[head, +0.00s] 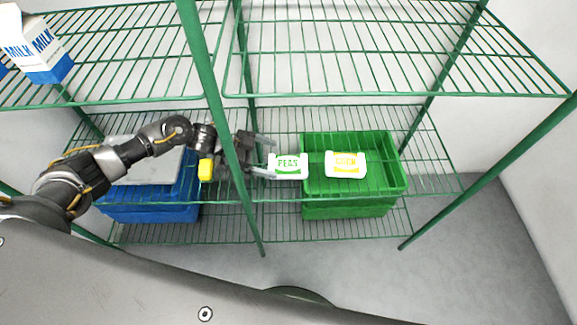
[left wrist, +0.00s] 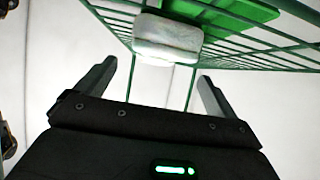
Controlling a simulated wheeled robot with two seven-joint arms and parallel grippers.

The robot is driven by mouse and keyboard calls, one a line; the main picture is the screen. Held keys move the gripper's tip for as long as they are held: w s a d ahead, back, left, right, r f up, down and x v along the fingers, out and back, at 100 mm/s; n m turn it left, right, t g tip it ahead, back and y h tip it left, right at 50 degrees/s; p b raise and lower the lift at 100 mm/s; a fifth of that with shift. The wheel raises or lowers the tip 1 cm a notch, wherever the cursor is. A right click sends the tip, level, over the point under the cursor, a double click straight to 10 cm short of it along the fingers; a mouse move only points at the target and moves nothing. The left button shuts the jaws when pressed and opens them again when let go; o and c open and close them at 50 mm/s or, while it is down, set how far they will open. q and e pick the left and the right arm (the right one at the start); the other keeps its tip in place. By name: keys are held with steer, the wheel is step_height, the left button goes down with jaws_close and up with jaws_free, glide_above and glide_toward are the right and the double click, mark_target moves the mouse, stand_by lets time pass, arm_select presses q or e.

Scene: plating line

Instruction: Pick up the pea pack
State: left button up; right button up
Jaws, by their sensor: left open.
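The pea pack (head: 288,166), white with green lettering, is at the left edge of the green crate in the head view. It also shows in the left wrist view (left wrist: 168,38), beyond the fingertips and roughly between them. My left gripper (head: 268,158) is open and comes in from the left, its fingers pointing right toward the pack. In the left wrist view the open fingers (left wrist: 157,80) have nothing between them. In the head view the fingertips are close to the pack's left end; I cannot tell whether they touch. My right gripper is not in view.
A green crate (head: 353,187) sits on the rack; a white corn pack (head: 345,164) with yellow lettering is at it. A blue crate (head: 150,212) stands left, behind my arm. Milk cartons (head: 42,45) are on the upper shelf. A green rack post (head: 212,90) crosses in front of my left gripper.

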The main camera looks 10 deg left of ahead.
mark_target(288, 163)
arm_select(q)
steer(key=x, duration=0.4)
steer(key=shift+d+f, duration=0.25)
steer(key=shift+d, duration=0.1)
steer(key=shift+w+d+f, duration=0.1)
steer(key=shift+d+f, duration=0.05)
steer(key=shift+d, duration=0.1)
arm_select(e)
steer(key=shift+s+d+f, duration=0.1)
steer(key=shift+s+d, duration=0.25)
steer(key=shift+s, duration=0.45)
arm_select(q)
steer(key=shift+c, duration=1.1)
steer(key=c, duration=1)
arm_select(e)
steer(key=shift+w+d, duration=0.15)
